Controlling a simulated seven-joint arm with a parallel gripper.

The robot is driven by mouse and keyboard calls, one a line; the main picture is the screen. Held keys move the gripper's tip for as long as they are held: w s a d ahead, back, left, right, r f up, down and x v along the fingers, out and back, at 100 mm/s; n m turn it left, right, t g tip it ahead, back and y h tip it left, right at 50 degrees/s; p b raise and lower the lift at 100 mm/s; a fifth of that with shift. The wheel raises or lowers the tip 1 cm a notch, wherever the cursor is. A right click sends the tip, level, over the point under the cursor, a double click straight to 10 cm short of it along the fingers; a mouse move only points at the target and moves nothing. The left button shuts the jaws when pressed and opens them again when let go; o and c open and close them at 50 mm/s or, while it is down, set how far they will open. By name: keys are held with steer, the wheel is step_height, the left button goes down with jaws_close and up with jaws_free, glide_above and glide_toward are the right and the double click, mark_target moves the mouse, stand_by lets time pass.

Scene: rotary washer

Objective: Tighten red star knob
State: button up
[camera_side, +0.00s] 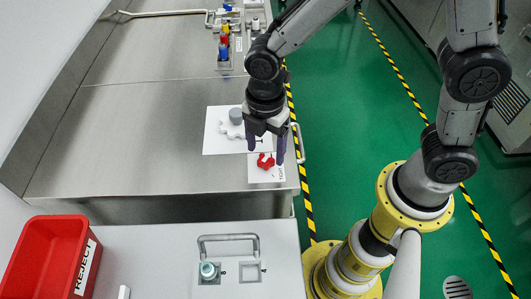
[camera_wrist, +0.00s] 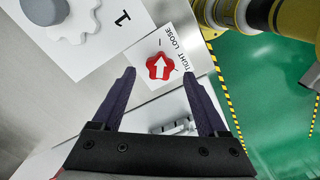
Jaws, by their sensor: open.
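The red star knob (camera_side: 265,161) sits on a white label plate (camera_side: 256,176) near the right edge of the steel bench. In the wrist view the knob (camera_wrist: 153,63) carries a white arrow pointing toward the top of the picture. The words TIGHT and LOOSE are printed to its right. My gripper (camera_side: 266,149) points down above the knob with its fingers apart and empty. In the wrist view the knob appears just past the gap between the fingertips (camera_wrist: 158,74). I cannot tell the exact height left between fingertips and knob.
A white lobed wheel (camera_side: 230,129) with a grey hub (camera_side: 236,115) sits on a white plate behind the knob. A red REJECT bin (camera_side: 45,257) stands at the lower left. A front counter (camera_side: 170,250) holds a teal-capped part (camera_side: 208,270). Coloured fittings (camera_side: 224,40) stand at the back.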

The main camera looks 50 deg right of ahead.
mark_target(266, 162)
steer(key=shift+f, duration=1.3)
steer(key=shift+c, duration=0.3)
jaws_close()
